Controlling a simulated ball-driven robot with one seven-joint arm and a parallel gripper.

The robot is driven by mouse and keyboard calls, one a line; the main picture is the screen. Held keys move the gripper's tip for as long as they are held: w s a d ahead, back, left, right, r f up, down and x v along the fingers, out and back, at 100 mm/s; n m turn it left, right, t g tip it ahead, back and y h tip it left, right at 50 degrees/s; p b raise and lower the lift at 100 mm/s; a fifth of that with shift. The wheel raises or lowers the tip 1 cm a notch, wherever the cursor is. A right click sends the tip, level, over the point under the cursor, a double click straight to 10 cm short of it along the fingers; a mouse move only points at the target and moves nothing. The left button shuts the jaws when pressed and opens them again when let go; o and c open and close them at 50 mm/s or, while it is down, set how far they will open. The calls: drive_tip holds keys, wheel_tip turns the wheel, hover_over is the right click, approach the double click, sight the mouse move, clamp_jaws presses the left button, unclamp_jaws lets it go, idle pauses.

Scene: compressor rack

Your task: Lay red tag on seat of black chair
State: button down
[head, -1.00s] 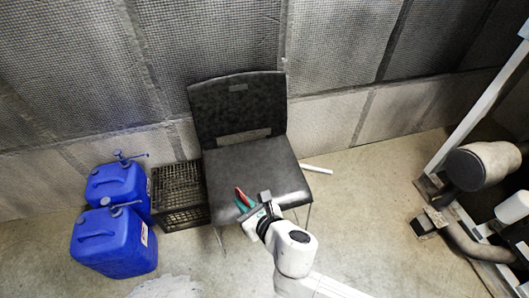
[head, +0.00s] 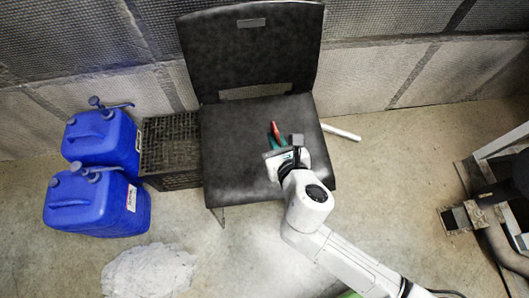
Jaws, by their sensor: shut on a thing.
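The black chair (head: 256,20) stands against the wall, and its dark seat (head: 237,153) faces up toward the camera. My gripper (head: 276,140) is over the right part of the seat and is shut on the red tag (head: 275,129). The tag shows as a small narrow red piece beside the greenish fingers. Part of the tag is hidden by the gripper. I cannot tell whether the tag touches the seat.
A black crate (head: 168,145) stands left of the chair. Two blue jerrycans (head: 97,205) stand further left. A white tube (head: 341,132) lies on the floor right of the chair. A pale patch (head: 150,271) is on the floor at front left. Pipework (head: 470,217) is at the right.

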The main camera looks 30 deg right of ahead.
drive_tip(key=s+a+f+m+h+b, duration=0.2)
drive_tip(key=s+f+b, duration=0.2)
drive_tip(key=f+b, duration=0.7)
drive_tip(key=w+d+f+b, duration=0.1)
drive_tip(key=w+f+b, duration=0.2)
drive_tip(key=w+f, duration=0.1)
drive_tip(key=w+d+f+b, duration=0.1)
drive_tip(key=w+f+b, duration=0.2)
drive_tip(key=w+f, duration=0.1)
drive_tip(key=w+d+f+b, duration=0.2)
drive_tip(key=w+f+b, duration=0.1)
drive_tip(key=w, duration=0.2)
drive_tip(key=shift+w+f, duration=0.3)
drive_tip(key=shift+f, duration=0.2)
drive_tip(key=shift+f, duration=0.4)
drive_tip(key=shift+f, duration=0.2)
